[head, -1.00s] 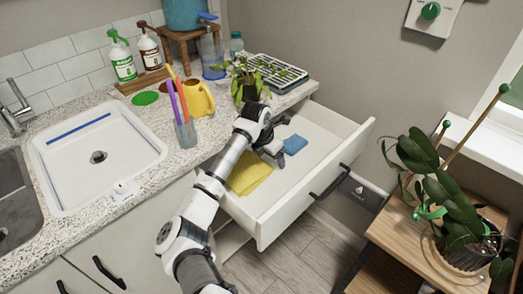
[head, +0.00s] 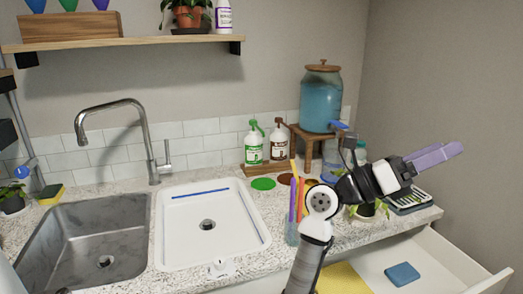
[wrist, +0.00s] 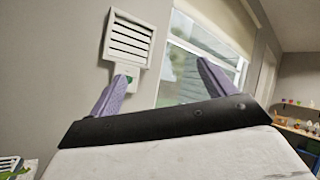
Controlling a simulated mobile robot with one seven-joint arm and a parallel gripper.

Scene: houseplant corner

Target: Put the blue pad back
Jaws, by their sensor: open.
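The blue pad (head: 402,274), a small flat block with rounded corners, lies on the floor of the open white drawer (head: 445,262), right of a yellow cloth (head: 342,279). My gripper (head: 450,153) is raised above the right end of the counter, well above the pad and pointing right. Its purple fingers are spread apart with nothing between them, as the wrist view also shows (wrist: 165,85). The wrist view faces the wall and window; the pad is not in it.
A potted plant (head: 368,209), a dish rack (head: 410,202) and a cup with colored sticks (head: 292,232) stand near my arm.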

